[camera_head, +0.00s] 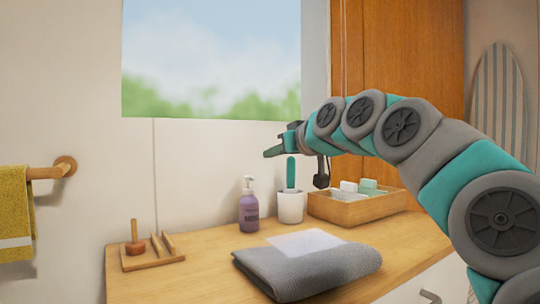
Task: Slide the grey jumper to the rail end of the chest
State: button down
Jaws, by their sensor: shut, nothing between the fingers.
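The grey jumper (320,270) lies folded on the wooden chest top (205,272), near its front edge and right of its middle. A flat whitish sheet (305,241) lies on or against its back part. The wooden rail (50,172) is on the wall to the left, beyond the left end of the chest. My gripper (269,153) is shut and empty, high above the back of the chest and pointing left. It is well apart from the jumper.
A wooden stand with a peg (133,246) sits at the left end of the chest. A purple pump bottle (249,208), a white cup (290,207) with a teal handle, and a wooden box (352,208) stand behind the jumper. A yellow towel (15,215) hangs on the rail.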

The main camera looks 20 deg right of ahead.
aim_at(296, 266)
jog(key=k+l, duration=0.25)
jog(key=k, duration=0.25)
jog(key=k+l, duration=0.2)
jog(key=k, duration=0.25)
